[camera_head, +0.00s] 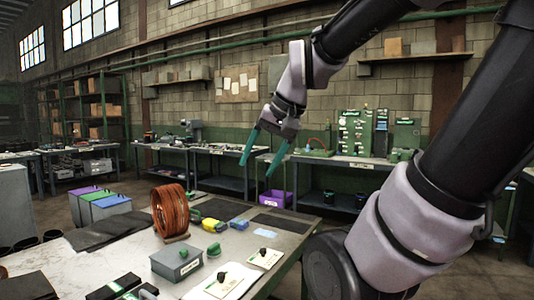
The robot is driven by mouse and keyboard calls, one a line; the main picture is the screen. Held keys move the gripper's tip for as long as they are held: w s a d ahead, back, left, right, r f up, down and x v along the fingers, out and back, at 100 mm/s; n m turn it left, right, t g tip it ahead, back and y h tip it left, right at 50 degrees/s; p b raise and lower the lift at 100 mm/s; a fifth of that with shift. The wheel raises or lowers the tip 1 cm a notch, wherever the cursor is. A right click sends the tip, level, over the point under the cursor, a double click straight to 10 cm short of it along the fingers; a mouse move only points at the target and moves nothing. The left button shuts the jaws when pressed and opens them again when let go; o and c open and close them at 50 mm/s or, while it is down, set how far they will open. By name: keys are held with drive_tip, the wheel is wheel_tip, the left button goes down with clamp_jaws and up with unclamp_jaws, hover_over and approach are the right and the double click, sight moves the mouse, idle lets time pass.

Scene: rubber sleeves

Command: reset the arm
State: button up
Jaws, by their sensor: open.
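My arm comes in from the right side of the picture and reaches up and across to the middle. My gripper (260,163) hangs at its end, with two green fingers pointing down and spread apart. The gripper is open, and nothing shows between the fingers. It is in the air above the far right part of the workbench (285,231), apart from everything on it.
On the workbench are a copper-coloured coil (171,211), a grey box (176,262), several small yellow, blue and green parts, and black mats. Coloured bins (105,208) stand at its far left. Another bench (340,160) with green equipment runs along the brick wall.

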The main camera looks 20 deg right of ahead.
drive_tip(key=shift+s+d+r+n+t+h, duration=0.15)
drive_tip(key=shift+s+d+r+t+h, duration=0.05)
drive_tip(key=shift+s+d+r+t, duration=0.2)
drive_tip(key=shift+s+d+r+n+t+h, duration=0.2)
drive_tip(key=shift+s+r+t, duration=0.1)
drive_tip(key=shift+r, duration=0.2)
idle(0.8)
